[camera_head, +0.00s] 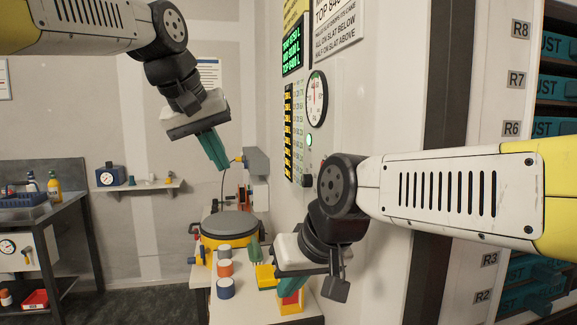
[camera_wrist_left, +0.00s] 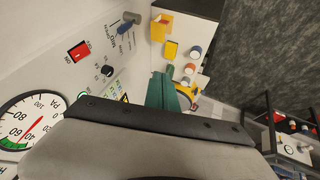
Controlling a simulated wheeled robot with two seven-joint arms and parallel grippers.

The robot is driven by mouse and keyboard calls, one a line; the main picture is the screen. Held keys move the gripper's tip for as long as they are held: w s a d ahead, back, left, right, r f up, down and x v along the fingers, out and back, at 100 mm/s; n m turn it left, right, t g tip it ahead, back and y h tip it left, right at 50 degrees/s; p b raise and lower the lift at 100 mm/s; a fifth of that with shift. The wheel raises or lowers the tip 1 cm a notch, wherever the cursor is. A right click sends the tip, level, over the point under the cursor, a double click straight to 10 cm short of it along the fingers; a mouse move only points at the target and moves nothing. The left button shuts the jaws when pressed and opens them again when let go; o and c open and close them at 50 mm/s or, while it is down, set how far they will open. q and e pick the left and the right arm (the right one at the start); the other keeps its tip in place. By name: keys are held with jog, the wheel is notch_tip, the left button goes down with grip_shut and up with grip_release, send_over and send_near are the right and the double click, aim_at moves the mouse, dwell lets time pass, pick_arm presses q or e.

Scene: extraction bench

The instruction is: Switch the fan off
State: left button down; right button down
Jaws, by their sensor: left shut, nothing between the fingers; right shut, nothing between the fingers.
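On the wall panel in the left wrist view is a red rocker switch (camera_wrist_left: 79,51) with small lettering at its ends, one reading ON. I cannot tell which side is pressed, and no fan label is legible. Beside it are a black knob (camera_wrist_left: 106,71) and a round gauge (camera_wrist_left: 32,120) with a red needle. The gauge (camera_head: 317,98) and a lit green lamp (camera_head: 309,140) also show in the head view. My left gripper (camera_head: 218,163) is shut and empty, pointing down in the air left of the panel. My right gripper (camera_head: 280,284) is shut and empty, low over the bench.
A blue lever (camera_wrist_left: 125,27) sits on the panel. The bench holds a round grey-topped yellow vessel (camera_head: 229,226) and several capped jars (camera_head: 225,288). A shelf (camera_head: 140,186) is behind.

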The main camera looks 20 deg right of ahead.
aim_at(323, 171)
pick_arm(q)
jog(key=w+d+r+g+h, duration=0.1)
jog(key=d+r, duration=0.4)
jog(key=d, duration=0.8)
jog(key=shift+w, duration=0.3)
jog(key=w+d+f, duration=0.3)
jog(key=d+f, duration=0.5)
jog(key=shift+d+f, duration=0.3)
jog(key=shift+f, duration=0.1)
